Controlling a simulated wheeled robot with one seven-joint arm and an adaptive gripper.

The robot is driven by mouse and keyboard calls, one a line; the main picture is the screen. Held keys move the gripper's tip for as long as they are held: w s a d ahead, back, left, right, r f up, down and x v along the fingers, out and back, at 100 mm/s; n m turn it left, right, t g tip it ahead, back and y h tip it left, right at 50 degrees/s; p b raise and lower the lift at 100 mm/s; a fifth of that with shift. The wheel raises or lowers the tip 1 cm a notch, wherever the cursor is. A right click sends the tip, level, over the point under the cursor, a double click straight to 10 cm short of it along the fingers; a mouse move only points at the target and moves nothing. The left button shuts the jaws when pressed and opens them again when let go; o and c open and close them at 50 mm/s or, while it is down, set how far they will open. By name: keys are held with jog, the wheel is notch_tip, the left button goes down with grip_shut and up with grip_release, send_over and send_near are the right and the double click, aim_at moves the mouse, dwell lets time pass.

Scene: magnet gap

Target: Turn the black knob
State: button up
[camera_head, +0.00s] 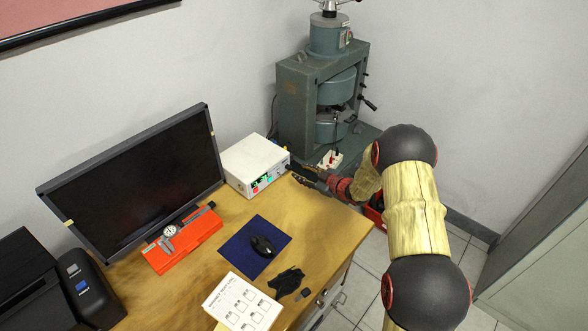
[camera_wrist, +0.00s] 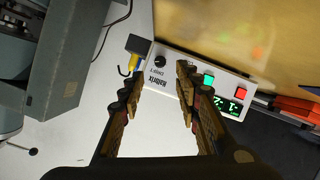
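The black knob (camera_wrist: 160,62) is a small dark round on the front of a white power supply (camera_wrist: 175,85) in the wrist view. It lies just beyond the gap between my fingertips. A green button (camera_wrist: 208,79), a red button (camera_wrist: 241,92) and green digits (camera_wrist: 228,105) share that face. My gripper (camera_wrist: 160,77) is open, with nothing seen between its fingers. In the head view the power supply (camera_head: 252,158) stands at the back of the desk, and my gripper (camera_head: 301,174) is by its right front corner. The knob cannot be made out there.
A yellow-and-black plug (camera_wrist: 136,58) is beside the knob. A monitor (camera_head: 135,185) stands left of the supply. A grey-green magnet machine (camera_head: 295,100) stands behind.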

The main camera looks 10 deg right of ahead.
aim_at(290, 168)
jog(key=b+x, duration=0.1)
jog(key=x, duration=0.5)
jog(key=shift+w+a+f+b, duration=0.1)
jog(key=shift+w+b, duration=0.05)
jog(key=shift+b, duration=0.2)
jog(key=shift+c, duration=1)
grip_shut()
